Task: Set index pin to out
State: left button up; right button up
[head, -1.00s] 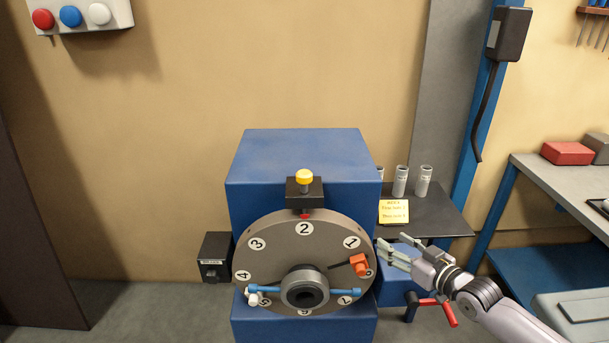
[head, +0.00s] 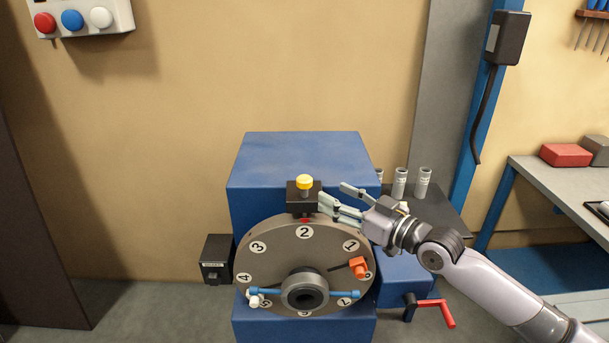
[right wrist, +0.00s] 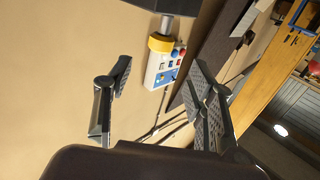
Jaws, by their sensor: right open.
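The index pin has a yellow knob (head: 304,181) on a short stem, standing upright from a black block (head: 304,197) above the top of the grey numbered dial (head: 262,232). The number 2 is at the top of the dial, under a red mark. My right gripper (head: 334,201) is open, just right of the black block, with its fingers pointing left. I cannot tell whether any finger touches the block. My left gripper is not in view.
An orange clamp (head: 358,267) and a blue bar with a white end sit on the dial's face. A red-handled crank (head: 434,308) is at lower right. Grey cylinders (head: 399,183) stand on a dark shelf behind my right arm. Wall space above the blue housing (head: 300,158) is clear.

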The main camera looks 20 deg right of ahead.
aim_at(310, 183)
jog(key=p+x, duration=0.2)
jog(key=x, duration=0.8)
jog(key=shift+w+a+f, duration=0.1)
jog(key=shift+w, duration=0.15)
jog(key=shift+c, duration=0.6)
grip_shut()
